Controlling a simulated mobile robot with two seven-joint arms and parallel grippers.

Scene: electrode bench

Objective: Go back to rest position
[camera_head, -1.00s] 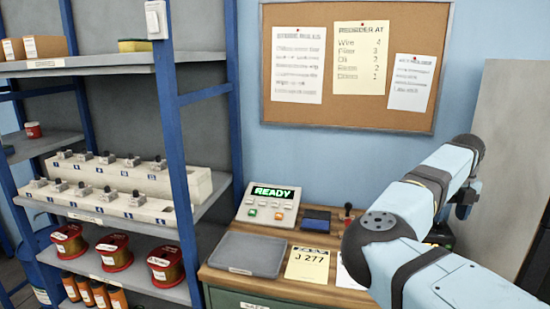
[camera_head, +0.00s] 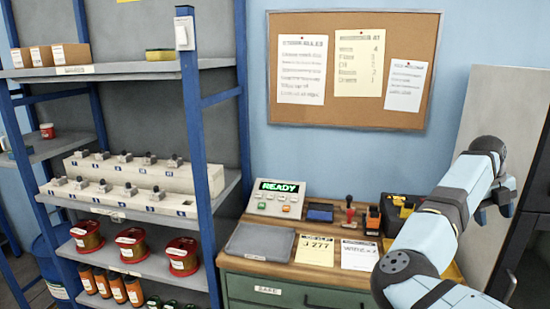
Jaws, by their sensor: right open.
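My right arm (camera_head: 440,225) comes in from the lower right, in light blue and dark grey, bent up and away over the bench's right end. Its hand end, with my right gripper (camera_head: 507,200), hangs at the far right beyond the bend; it shows small and partly hidden, with nothing seen held in it. My left gripper and arm are out of view.
The bench (camera_head: 300,275) carries a grey tray (camera_head: 260,242), a READY device (camera_head: 277,198), stamps, cards and a yellow-black box (camera_head: 398,208) close to my arm. A blue-post shelf (camera_head: 205,150) stands left. A grey panel (camera_head: 495,110) stands right. A corkboard (camera_head: 350,110) hangs behind.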

